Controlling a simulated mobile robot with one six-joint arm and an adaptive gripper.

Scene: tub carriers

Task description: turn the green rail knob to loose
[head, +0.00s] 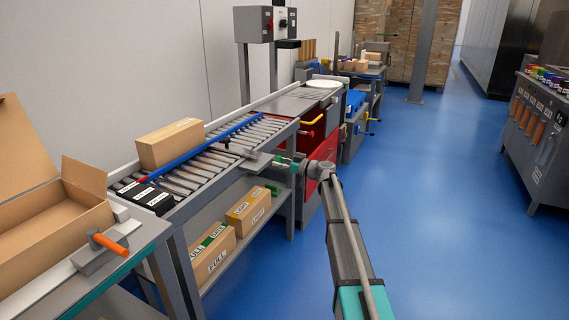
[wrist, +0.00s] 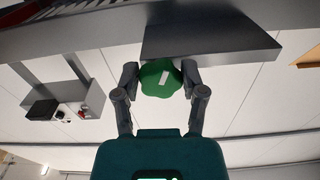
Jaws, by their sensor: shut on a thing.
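The green rail knob (wrist: 160,78) has a lobed rim and a white mark on its face, which sits slightly tilted in the wrist view. My gripper (wrist: 160,80) is shut on the knob, with one finger on each side of it. A grey plate (wrist: 210,38) lies just beyond the knob. In the head view my gripper (head: 279,161) is at the near side of the roller conveyor (head: 205,170), by a grey bracket. The blue rail (head: 200,149) runs along the rollers.
A carton (head: 170,144) stands on the conveyor behind the blue rail. Black boxes (head: 146,196) sit at its near end, beside an open carton (head: 55,228). More cartons (head: 248,211) lie on the shelf below. The blue floor (head: 440,210) to the right is clear.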

